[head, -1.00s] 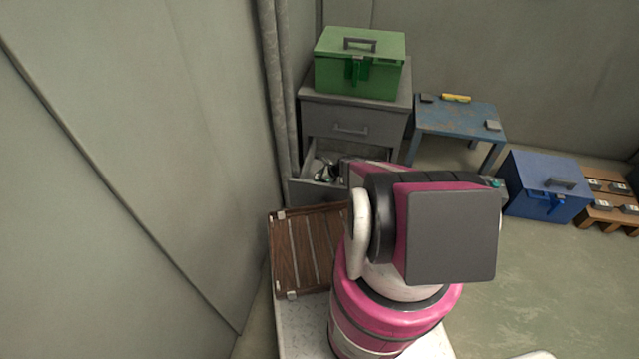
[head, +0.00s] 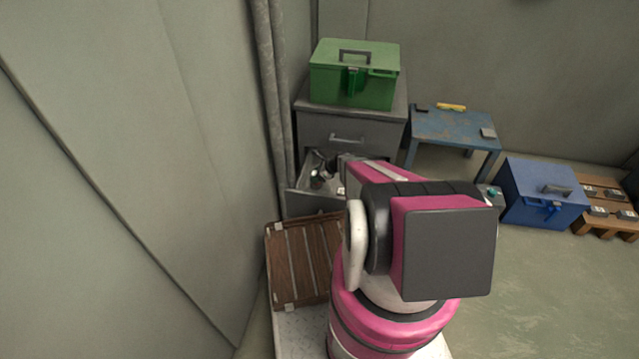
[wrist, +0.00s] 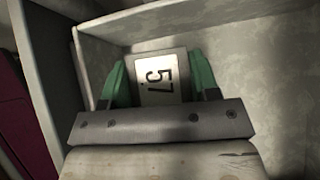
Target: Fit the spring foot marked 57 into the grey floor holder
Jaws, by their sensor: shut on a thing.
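The spring foot marked 57 (wrist: 158,78) shows in the wrist view as a pale plate with a dark number, its lower part hidden. My gripper (wrist: 158,66) is shut on it, with a green finger on either side. Grey walls, apparently those of the open drawer (head: 312,203), surround them. I cannot make out the grey floor holder for certain in either view.
The grey cabinet (head: 345,130) carries a green box (head: 353,82). Its drawer holds some dark and shiny items. A brown slatted rack (head: 298,262) lies in front. A blue table (head: 455,127), a blue box (head: 540,195) and a wooden stand (head: 598,226) are right. Floor at lower right is clear.

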